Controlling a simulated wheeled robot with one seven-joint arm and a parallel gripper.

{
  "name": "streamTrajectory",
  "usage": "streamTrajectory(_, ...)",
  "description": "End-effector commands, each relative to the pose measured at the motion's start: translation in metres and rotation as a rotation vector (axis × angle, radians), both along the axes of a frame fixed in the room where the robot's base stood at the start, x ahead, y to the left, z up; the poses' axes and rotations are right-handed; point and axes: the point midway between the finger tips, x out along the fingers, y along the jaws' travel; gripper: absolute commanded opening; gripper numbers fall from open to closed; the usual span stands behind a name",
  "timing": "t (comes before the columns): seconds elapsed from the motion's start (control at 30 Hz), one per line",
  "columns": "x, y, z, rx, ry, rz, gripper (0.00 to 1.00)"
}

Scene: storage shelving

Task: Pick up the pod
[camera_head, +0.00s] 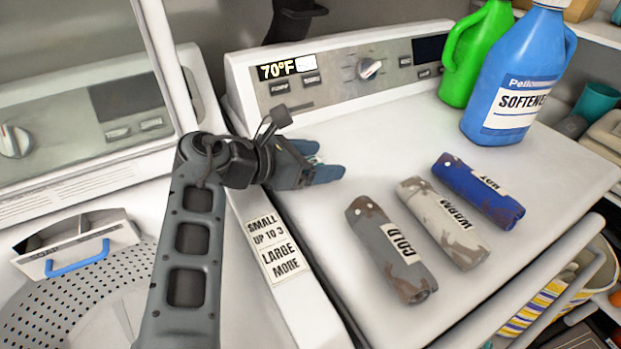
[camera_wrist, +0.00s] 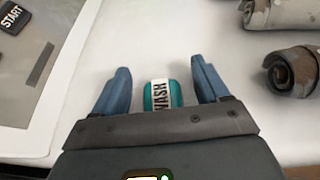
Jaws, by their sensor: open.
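The pod is a small teal block with a white band lettered "WASH" (camera_wrist: 161,95). In the wrist view it lies on the white machine top between my two blue fingertips, with a gap on each side. My gripper (camera_wrist: 162,85) is open around it, its fingers apart. In the head view my gripper (camera_head: 325,170) is low over the white top, left of the three rolled cloths. Only a sliver of the pod may show there between the fingers; the rest is hidden.
Rolls marked COLD (camera_head: 388,250), WARM (camera_head: 443,222) and HOT (camera_head: 477,190) lie on the white top (camera_head: 340,215). A blue softener jug (camera_head: 515,70) and a green jug (camera_head: 470,60) stand at the back right. A control panel (camera_head: 345,70) rises behind. An open washer drum (camera_head: 75,290) is at left.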

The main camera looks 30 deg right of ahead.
Motion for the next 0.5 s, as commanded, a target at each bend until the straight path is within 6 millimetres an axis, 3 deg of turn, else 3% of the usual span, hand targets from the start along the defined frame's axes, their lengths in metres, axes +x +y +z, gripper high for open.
streamTrajectory(0.4,0.0006,-0.0085,-0.0026,0.000,0.000,0.001,0.74)
streamTrajectory(0.5,0.0006,-0.0085,-0.0025,0.000,0.000,0.001,0.66)
